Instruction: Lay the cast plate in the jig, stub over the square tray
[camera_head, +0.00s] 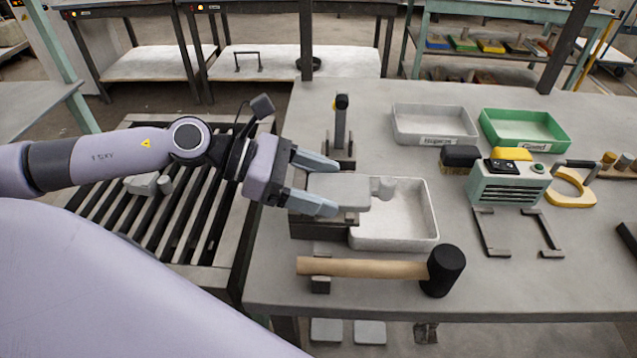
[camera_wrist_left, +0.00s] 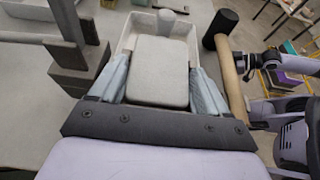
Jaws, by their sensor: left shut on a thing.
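The cast plate (camera_head: 338,188) is a flat grey slab with a short round stub (camera_head: 384,187) at its right end. My left gripper (camera_head: 318,182) is shut on its two long edges; the plate also shows between the fingers in the left wrist view (camera_wrist_left: 158,72). The plate is level over the dark jig block (camera_head: 318,228), and the stub lies over the white square tray (camera_head: 425,242). Whether the plate touches the jig I cannot tell, as plate and fingers hide the jig's top. My right gripper is not in view.
A wooden-handled mallet (camera_head: 372,268) lies in front of the tray. A dark upright post (camera_head: 341,130) stands behind the jig. A grey labelled tray (camera_head: 433,124) and a green one (camera_head: 525,130) stand at the back, with a green-white device (camera_head: 508,182) to the right.

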